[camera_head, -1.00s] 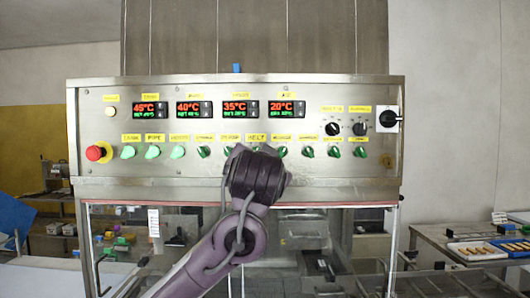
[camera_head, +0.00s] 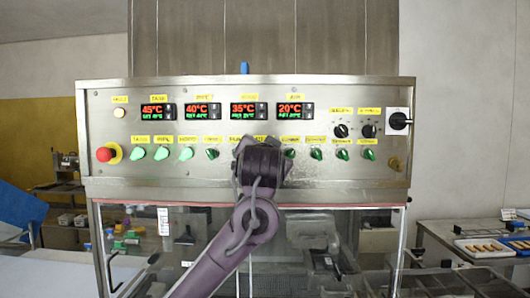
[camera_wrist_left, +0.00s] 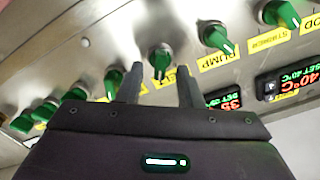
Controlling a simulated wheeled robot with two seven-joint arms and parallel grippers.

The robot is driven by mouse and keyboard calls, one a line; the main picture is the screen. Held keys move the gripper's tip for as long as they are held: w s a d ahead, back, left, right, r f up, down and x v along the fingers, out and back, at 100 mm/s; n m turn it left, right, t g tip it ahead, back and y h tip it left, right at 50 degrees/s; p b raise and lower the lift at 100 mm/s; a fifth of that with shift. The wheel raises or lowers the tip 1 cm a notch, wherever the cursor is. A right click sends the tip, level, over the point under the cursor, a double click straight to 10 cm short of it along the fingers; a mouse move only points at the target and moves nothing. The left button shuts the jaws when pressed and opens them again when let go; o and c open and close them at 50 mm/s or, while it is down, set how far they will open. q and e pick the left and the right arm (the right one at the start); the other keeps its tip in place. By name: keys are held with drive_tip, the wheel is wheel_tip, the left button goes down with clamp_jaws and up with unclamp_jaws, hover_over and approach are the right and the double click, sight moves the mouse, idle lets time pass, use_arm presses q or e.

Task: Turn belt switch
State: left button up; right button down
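My left gripper shows from behind in the head view (camera_head: 258,165), in front of the middle of the row of green knobs on the steel control panel. It hides one or more knobs there, and its fingertips are hidden. In the left wrist view the gripper (camera_wrist_left: 159,68) is open, one finger to each side of a green knob (camera_wrist_left: 160,56) under a yellow label (camera_wrist_left: 160,76). That label is partly covered and I cannot read it. The fingertips are close to the knob; I cannot tell whether they touch it. My right gripper is not in view.
A neighbouring green knob (camera_wrist_left: 217,38) is close on the right in the wrist view, with others on the left. A red emergency button (camera_head: 105,153) is at the panel's left, a black rotary switch (camera_head: 399,121) at its right. Temperature displays (camera_head: 203,111) are above the knobs.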

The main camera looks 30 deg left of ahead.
use_arm(q)
clamp_jaws()
drive_tip(key=shift+s+a+n+b, duration=0.15)
drive_tip(key=shift+n+b, duration=1.35)
drive_tip(key=shift+n, duration=1.5)
drive_tip(key=shift+a+n+b, duration=0.15)
drive_tip(key=shift+n+b, duration=1.3)
drive_tip(key=shift+n, duration=1.55)
unclamp_jaws()
